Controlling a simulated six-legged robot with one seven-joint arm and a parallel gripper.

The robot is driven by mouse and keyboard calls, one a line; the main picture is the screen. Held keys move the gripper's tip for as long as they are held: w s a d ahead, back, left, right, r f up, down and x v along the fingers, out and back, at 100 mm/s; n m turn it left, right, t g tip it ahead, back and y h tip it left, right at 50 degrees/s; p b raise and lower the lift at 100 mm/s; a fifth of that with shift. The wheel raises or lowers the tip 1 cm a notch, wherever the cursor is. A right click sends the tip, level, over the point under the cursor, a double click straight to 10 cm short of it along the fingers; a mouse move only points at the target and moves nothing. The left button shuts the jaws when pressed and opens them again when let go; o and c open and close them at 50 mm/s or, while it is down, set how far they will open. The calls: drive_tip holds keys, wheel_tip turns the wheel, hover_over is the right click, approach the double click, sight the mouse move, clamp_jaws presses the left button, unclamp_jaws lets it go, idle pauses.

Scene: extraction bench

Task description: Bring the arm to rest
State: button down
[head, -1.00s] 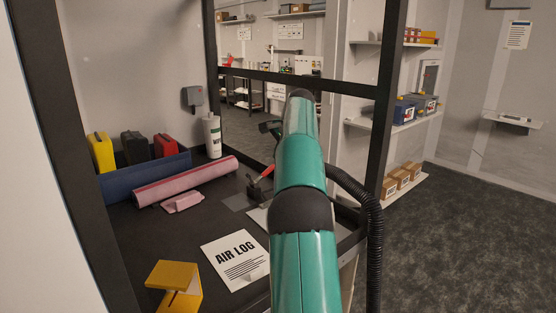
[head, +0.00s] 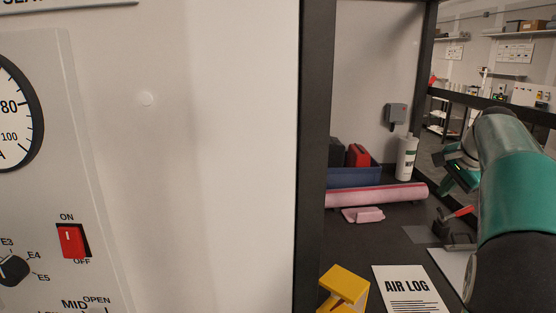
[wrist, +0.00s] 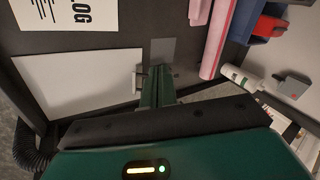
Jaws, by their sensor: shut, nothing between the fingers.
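My green arm reaches in from the right of the head view, over the dark bench top. My gripper (head: 452,172) is at the arm's far end, above the back right of the bench and partly hidden by the arm. In the wrist view my gripper (wrist: 157,72) points at the bench, near a grey square (wrist: 162,51) and the edge of a white board (wrist: 80,78). Its fingers are together with nothing between them.
On the bench are an AIR LOG sheet (head: 408,290), a yellow block (head: 344,287), a pink roll (head: 376,195), a white bottle (head: 406,158) and a blue bin (head: 354,178). A black post (head: 314,150) and a panel with a red switch (head: 72,240) fill the left.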

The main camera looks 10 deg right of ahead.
drive_tip(key=s+a+f+n, duration=0.1)
drive_tip(key=s+a+n, duration=0.35)
drive_tip(key=a, duration=0.65)
drive_tip(key=s+a+f+n, duration=0.1)
drive_tip(key=s+a+n, duration=0.2)
drive_tip(key=s+a, duration=0.55)
drive_tip(key=s+a+f+n, duration=0.8)
drive_tip(key=s+a+f, duration=0.4)
drive_tip(key=a, duration=0.3)
drive_tip(key=shift+s, duration=0.75)
